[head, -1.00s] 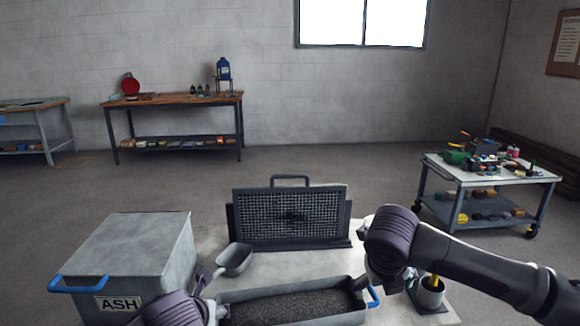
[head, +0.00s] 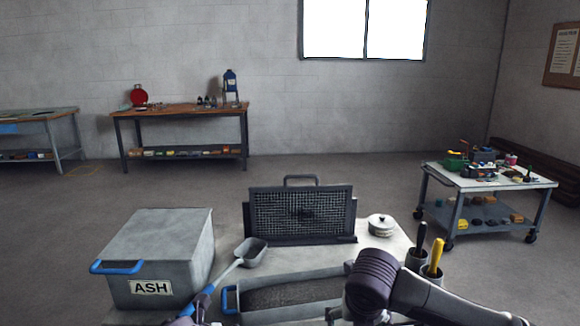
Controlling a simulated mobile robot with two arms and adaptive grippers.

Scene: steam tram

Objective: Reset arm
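My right arm comes in from the lower right and bends down at a dark purple joint over the right end of the ash tray (head: 290,297). Its gripper is mostly hidden at the bottom edge, so its fingers cannot be read. Only a small part of my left arm shows at the bottom edge, near the blue handle of a grey scoop (head: 252,253). I cannot tell whether the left gripper touches that handle. The scoop's bowl lies left of the mesh screen (head: 303,213).
A grey ASH box (head: 165,245) with a blue handle stands at left. A white lidded pot (head: 381,224) and cups holding a black handle (head: 421,238) and a yellow handle (head: 436,255) stand at right. A loaded cart (head: 490,185) is farther right; open floor lies behind.

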